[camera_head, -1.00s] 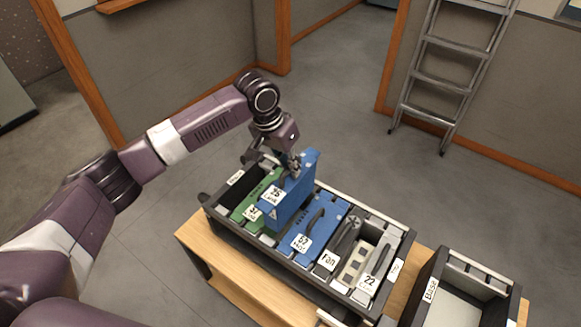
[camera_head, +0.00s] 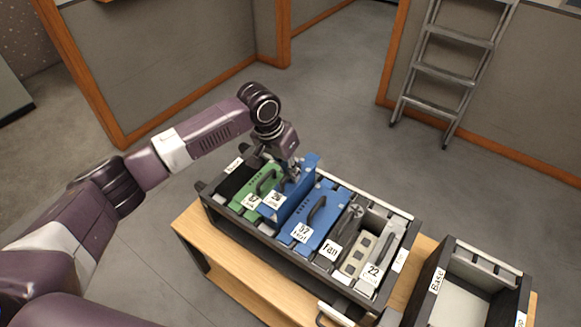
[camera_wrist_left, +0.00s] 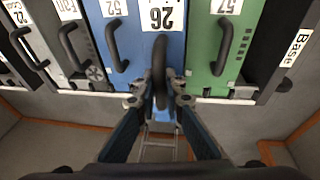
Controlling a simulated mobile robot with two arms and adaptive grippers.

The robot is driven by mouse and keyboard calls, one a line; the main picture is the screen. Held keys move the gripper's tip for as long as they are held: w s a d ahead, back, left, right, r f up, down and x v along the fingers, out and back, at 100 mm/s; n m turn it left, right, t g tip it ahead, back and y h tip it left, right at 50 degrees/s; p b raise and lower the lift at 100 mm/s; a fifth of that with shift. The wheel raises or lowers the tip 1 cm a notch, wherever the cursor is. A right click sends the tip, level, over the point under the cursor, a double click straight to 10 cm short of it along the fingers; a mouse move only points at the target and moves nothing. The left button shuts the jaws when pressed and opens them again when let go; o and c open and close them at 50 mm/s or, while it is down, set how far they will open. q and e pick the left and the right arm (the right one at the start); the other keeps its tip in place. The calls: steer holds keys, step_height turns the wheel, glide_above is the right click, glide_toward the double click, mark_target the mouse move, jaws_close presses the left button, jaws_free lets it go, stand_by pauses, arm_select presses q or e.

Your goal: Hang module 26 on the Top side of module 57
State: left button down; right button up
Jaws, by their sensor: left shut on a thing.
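Blue module 26 (camera_head: 298,209) is partly down in the rack, between green module 57 (camera_head: 246,206) on its left and blue module 52 (camera_head: 318,222) on its right. It still stands above its neighbours in the head view. My left gripper (camera_head: 291,172) is shut on its dark handle. In the left wrist view, the gripper (camera_wrist_left: 160,98) has the handle of module 26 (camera_wrist_left: 171,47) between its fingertips. Green module 57 (camera_wrist_left: 213,60) and blue module 52 (camera_wrist_left: 122,45) flank it there. The lower part of module 26 is hidden in the rack.
The dark rack (camera_head: 270,243) stands on a wooden table (camera_head: 225,262). A second box (camera_head: 431,290) stands at the right.

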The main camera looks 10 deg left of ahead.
mark_target(290, 182)
arm_select(q)
steer(key=shift+d+f+b, duration=0.1)
steer(key=shift+f+b, duration=0.6)
steer(key=shift+f, duration=1.95)
steer(key=shift+p, duration=0.5)
steer(key=shift+f+b, duration=0.5)
steer(key=shift+f, duration=0.8)
